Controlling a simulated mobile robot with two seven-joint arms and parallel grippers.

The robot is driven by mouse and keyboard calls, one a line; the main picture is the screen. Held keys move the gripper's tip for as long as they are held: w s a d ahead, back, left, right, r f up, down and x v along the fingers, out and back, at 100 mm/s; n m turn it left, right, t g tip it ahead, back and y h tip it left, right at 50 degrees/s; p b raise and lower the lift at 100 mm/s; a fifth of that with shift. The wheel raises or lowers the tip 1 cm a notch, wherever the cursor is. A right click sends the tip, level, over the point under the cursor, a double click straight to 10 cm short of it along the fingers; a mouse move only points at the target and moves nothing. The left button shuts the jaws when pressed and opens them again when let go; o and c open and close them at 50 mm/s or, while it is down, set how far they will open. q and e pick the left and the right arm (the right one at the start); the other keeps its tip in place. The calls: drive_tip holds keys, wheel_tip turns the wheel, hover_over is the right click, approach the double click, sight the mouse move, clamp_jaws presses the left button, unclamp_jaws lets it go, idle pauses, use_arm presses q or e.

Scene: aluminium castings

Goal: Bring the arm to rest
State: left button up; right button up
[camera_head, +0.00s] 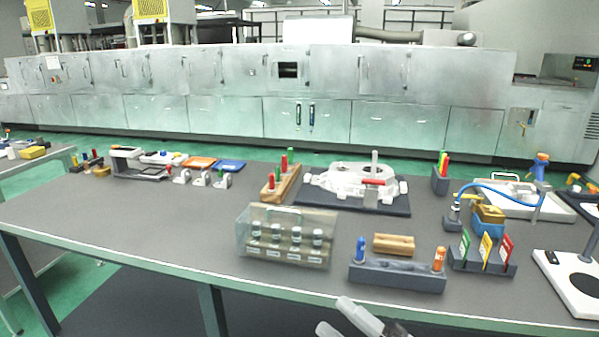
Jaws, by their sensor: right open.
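My right gripper (335,316) shows at the bottom edge of the head view, right of centre. Its two pale fingers stand apart, with nothing seen between them. It is in front of the near edge of the grey worktable (130,215), and most of its arm is cut off by the frame. My left gripper is not in view.
Near the gripper on the table are a clear box of vials (287,235), a grey holder (397,276) with blue and orange items, and a card rack (482,258). A white casting (352,180) lies behind on a dark mat. The table's left front is bare.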

drive_tip(key=s+d+f+m+t+h, duration=0.1)
drive_tip(key=s+d+f+m+h, duration=0.1)
drive_tip(key=d+f+m+h, duration=0.35)
drive_tip(key=s+d+f+m+t+h, duration=0.1)
drive_tip(key=d+f+m+t+h, duration=0.15)
drive_tip(key=f+m+h, duration=0.65)
drive_tip(key=s+d+f+m+g, duration=0.3)
drive_tip(key=s+f, duration=0.2)
drive_tip(key=s+d+f+m+g+h+p, duration=0.1)
drive_tip(key=s+d+f+m+g, duration=0.1)
drive_tip(key=s+f, duration=0.4)
drive_tip(key=shift+s+d+m+g, duration=0.25)
drive_tip(key=shift+d+m+g, duration=0.15)
drive_tip(key=shift+m+g, duration=0.5)
